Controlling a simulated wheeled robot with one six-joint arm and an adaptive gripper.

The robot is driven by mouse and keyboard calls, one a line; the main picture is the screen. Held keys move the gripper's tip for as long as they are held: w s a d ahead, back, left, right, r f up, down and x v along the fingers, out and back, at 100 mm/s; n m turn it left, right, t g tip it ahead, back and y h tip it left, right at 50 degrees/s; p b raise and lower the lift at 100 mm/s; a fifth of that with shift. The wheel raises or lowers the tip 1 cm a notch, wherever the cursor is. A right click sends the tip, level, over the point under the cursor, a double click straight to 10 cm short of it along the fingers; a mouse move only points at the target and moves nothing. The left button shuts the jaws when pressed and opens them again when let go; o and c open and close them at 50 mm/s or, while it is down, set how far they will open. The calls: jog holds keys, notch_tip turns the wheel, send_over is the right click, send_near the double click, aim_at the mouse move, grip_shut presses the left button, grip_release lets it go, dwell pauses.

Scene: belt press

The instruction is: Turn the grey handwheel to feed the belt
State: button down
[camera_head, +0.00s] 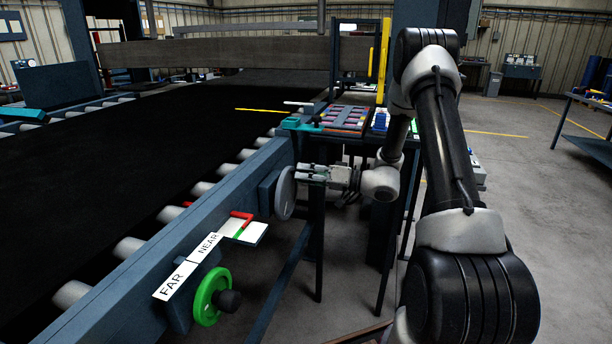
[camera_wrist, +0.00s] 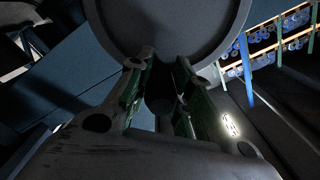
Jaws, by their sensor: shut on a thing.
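The grey handwheel (camera_head: 285,194) is mounted on the side of the blue machine frame. It also fills the top middle of the wrist view (camera_wrist: 165,25), face on. My gripper (camera_head: 305,172) is at the upper right side of the wheel in the head view. In the wrist view my gripper (camera_wrist: 160,75) has its fingers on both sides of a dark knob (camera_wrist: 160,102) that stands out from the wheel, and it is shut on it. The fingers hide part of the knob. The wide black belt (camera_head: 110,160) lies over the rollers.
A green handwheel (camera_head: 208,296) with a dark knob is on the frame nearer me. FAR (camera_head: 176,281) and NEAR (camera_head: 207,246) labels and a red pointer (camera_head: 241,216) sit above it. A tool bench (camera_head: 342,120) stands behind my gripper. Open floor lies at right.

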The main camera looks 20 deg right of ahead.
jog(key=shift+s+a+f, duration=0.1)
jog(key=shift+s+f, duration=0.1)
jog(key=c, duration=1.6)
grip_release()
jog(key=o, duration=0.4)
jog(key=shift+r, duration=0.1)
jog(key=shift+c, duration=0.2)
jog(key=v, duration=1.2)
